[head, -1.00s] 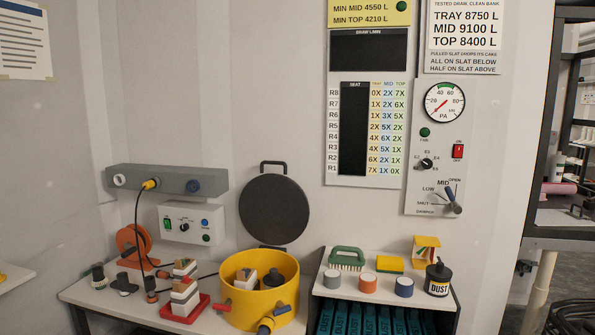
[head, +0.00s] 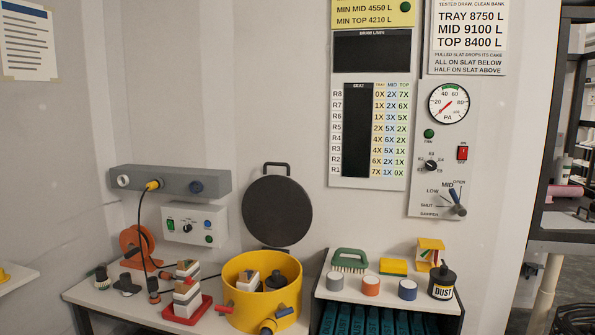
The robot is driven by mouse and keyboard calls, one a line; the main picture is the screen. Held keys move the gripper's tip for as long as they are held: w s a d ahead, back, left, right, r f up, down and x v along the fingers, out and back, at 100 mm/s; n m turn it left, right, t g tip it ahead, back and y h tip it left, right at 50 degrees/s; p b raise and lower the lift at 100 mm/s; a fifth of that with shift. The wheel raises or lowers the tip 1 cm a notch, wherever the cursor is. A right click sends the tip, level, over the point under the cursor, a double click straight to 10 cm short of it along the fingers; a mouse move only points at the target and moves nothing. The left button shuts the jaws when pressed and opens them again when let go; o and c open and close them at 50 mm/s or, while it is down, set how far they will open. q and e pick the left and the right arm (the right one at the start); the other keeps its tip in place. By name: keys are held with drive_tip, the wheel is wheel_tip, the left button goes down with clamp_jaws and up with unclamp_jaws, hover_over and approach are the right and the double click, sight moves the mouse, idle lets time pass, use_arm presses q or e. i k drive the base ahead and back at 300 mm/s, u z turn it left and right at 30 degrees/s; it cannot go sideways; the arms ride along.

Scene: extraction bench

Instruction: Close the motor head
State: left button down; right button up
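The motor head appears to be the round dark grey lid (head: 277,211) with a handle on its top edge. It stands upright, open, behind the yellow drum (head: 243,316) on the left bench. A dark hinge piece (head: 268,254) shows at the lid's lower edge. The drum's mouth is uncovered, and a white and brown block with a dark part (head: 248,282) shows inside it. A red lever (head: 225,309) is on the drum's left side and a dark blue one (head: 285,312) on its right. Neither of my grippers is in view.
A red-based stack of blocks (head: 187,297) stands left of the drum. A cable hangs from the grey wall rail (head: 175,181) to the bench. The right shelf holds a green brush (head: 349,260), several small pots and a black DUST can (head: 442,281). A control box (head: 193,224) is above the bench.

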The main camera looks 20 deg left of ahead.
sight(276, 209)
drive_tip(key=z, duration=0.05)
drive_tip(key=i, duration=0.85)
drive_tip(key=u, duration=0.05)
